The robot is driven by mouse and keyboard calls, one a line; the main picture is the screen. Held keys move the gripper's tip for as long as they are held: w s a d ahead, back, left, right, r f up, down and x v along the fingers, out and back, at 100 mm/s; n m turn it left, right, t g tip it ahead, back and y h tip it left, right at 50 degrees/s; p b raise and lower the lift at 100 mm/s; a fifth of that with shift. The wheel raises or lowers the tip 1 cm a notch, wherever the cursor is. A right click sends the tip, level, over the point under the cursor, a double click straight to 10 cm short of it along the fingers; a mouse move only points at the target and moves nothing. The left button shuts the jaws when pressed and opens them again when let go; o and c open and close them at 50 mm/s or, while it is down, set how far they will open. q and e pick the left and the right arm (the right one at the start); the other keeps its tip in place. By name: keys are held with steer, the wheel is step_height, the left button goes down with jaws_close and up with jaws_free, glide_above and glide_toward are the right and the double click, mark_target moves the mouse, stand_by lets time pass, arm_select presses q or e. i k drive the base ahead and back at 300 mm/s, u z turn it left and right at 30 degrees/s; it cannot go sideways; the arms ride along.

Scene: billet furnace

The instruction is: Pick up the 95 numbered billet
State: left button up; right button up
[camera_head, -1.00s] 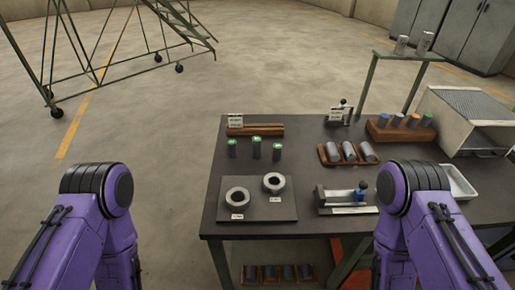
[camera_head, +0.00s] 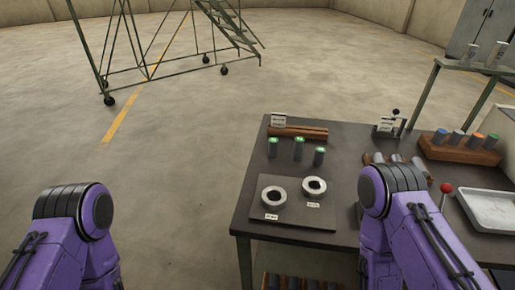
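More billets, with blue, orange and green tops, sit in a wooden rack (camera_head: 459,151) at the right. Grey billets lie in a tray partly hidden behind my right arm. Both purple arms show at the bottom left and lower right, but neither gripper is in view.
Two grey rings, left (camera_head: 273,197) and right (camera_head: 314,187), lie on a dark plate. A wooden block (camera_head: 297,132) with a sign is behind the green-topped billets. A white tray (camera_head: 492,211) and red knob (camera_head: 446,187) are at right.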

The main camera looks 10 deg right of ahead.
mark_target(298, 147)
steer(key=u, duration=1.3)
steer(key=k, duration=1.45)
steer(key=z, duration=2.1)
steer(key=i, duration=0.5)
steer(key=u, duration=0.05)
